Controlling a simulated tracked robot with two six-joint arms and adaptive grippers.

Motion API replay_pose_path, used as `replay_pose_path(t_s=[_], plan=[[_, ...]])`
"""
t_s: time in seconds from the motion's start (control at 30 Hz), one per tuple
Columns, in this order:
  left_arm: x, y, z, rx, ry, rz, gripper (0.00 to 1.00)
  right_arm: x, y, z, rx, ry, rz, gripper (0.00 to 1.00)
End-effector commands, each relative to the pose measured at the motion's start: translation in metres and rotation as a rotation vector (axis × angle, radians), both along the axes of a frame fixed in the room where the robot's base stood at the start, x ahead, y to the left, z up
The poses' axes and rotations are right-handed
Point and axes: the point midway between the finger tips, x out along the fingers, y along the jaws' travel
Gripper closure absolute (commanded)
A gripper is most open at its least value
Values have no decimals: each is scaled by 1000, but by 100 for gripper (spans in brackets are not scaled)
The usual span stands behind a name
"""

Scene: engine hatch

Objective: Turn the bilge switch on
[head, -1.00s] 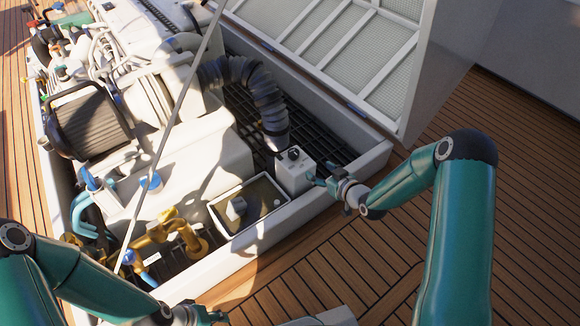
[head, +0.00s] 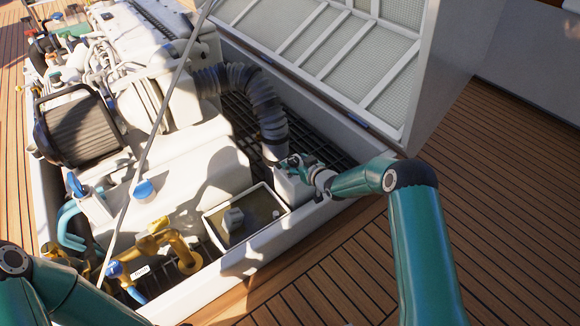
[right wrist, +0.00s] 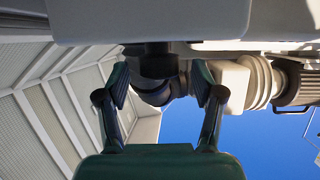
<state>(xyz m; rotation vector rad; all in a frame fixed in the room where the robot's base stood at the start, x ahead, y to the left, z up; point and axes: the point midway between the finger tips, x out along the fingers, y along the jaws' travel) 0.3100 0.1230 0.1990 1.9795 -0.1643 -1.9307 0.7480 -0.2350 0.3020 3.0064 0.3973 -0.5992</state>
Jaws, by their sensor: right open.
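The bilge switch is a pale box (head: 289,190) at the right corner of the engine bay, beside the foot of the grey ribbed hose. Its black knob (right wrist: 158,60) shows in the right wrist view, sticking out of the pale box (right wrist: 150,20). My right gripper (head: 297,163) is over the top of the box and hides most of the knob in the head view. In the right wrist view its open fingers (right wrist: 161,78) stand on either side of the knob, with gaps visible. Contact cannot be told. My left gripper is outside the picture.
The ribbed hose (head: 257,100) rises close behind the box. An open tray-like bin (head: 213,217) lies left of it, and brass pipework (head: 170,236) further left. The raised hatch lid (head: 405,105) stands behind. A thin strut (head: 150,140) crosses the engine bay.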

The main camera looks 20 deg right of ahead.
Motion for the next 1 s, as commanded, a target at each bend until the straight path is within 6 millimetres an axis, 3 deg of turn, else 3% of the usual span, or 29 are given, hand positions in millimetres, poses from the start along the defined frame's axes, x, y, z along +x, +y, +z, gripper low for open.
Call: replay_pose_path(t_s=[0.2,0.5,0.87,0.9,1.0], plan=[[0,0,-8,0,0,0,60,13,4,-6,-1,-1,0,33],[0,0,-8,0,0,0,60,15,4,-6,-1,0,0,33],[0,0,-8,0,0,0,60,14,4,-6,-1,0,0,91],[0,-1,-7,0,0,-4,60,14,20,-6,2,2,2,92],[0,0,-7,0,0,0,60,14,12,-6,0,0,4,93]])
